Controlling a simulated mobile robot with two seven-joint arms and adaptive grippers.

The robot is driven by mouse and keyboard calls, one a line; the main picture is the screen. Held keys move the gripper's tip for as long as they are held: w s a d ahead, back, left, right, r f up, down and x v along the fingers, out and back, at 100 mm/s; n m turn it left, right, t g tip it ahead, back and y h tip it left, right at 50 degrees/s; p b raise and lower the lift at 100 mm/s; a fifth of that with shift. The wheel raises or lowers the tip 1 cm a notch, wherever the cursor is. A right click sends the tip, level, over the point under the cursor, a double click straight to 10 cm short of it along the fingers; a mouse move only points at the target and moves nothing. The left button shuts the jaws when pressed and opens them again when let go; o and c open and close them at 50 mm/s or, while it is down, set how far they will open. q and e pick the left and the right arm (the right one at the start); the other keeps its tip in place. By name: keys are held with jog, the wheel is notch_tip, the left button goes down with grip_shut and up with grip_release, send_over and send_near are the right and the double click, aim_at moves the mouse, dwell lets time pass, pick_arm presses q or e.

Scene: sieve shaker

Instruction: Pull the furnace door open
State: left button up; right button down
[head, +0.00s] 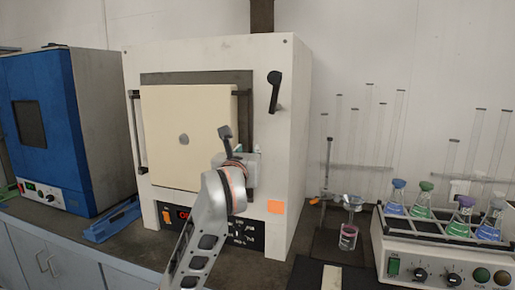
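The furnace (293,150) is a large white box on the bench. Its cream door (182,120) has a small grey round spot in the middle and sits in front of a dark frame. Dark frame shows above the door and along its right edge; I cannot tell whether the door stands slightly ajar. A black lever handle (274,90) is on the furnace front, right of the door. My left gripper (232,138) is at the door's lower right edge, below and left of the lever. Its fingers are partly hidden by its own wrist, and contact with the door is unclear. My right gripper is out of view.
At the right are a glass stand, a beaker (348,235) and a shaker (440,255) holding several coloured flasks. The dark bench is narrow before the furnace.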

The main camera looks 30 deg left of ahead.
aim_at(250, 147)
pick_arm(q)
jog(key=shift+x, duration=2.7)
jog(key=shift+d, duration=0.1)
grip_shut()
